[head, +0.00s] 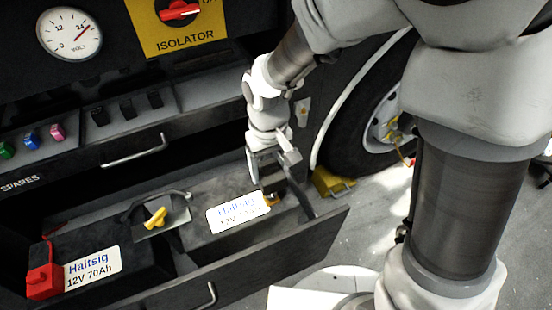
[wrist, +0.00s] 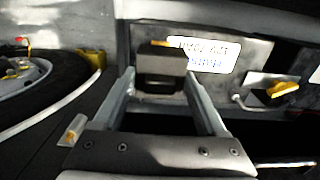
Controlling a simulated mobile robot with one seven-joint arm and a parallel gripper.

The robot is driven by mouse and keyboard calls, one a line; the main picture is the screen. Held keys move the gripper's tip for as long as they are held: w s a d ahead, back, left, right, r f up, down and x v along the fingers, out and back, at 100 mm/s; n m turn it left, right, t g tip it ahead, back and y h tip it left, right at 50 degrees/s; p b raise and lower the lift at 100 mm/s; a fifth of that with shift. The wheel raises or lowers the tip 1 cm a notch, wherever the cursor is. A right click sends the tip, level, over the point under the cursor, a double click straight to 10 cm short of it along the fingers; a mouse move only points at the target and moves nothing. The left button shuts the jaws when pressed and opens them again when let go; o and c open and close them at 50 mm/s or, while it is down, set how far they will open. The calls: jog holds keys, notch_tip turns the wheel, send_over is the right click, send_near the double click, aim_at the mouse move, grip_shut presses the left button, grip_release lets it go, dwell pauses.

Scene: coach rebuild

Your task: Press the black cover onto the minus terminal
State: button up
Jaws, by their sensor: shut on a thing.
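My gripper (head: 275,172) points down over the right end of the right battery (head: 225,187) in the open drawer. In the wrist view my gripper (wrist: 160,78) is shut on the black cover (wrist: 161,62), a dark block between the fingertips. The cover hides what lies beneath it, so I cannot make out the minus terminal or tell whether the cover touches it. A bit of yellow shows just beyond the cover in the wrist view.
A red cover (head: 43,281) sits on the left battery's corner. A yellow key (head: 155,216) stands between the batteries, with a black cable beside it. The drawer front (head: 300,247) rises close to my gripper. A wheel (head: 365,120) and yellow chock (head: 333,183) are right.

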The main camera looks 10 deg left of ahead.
aim_at(270, 188)
jog(key=shift+f+b, duration=2.75)
jog(key=shift+f, duration=0.8)
jog(key=shift+f+b, duration=0.35)
jog(key=shift+f, duration=0.2)
jog(key=o, duration=1.3)
jog(key=shift+r+p, duration=2.9)
jog(key=shift+r, duration=0.65)
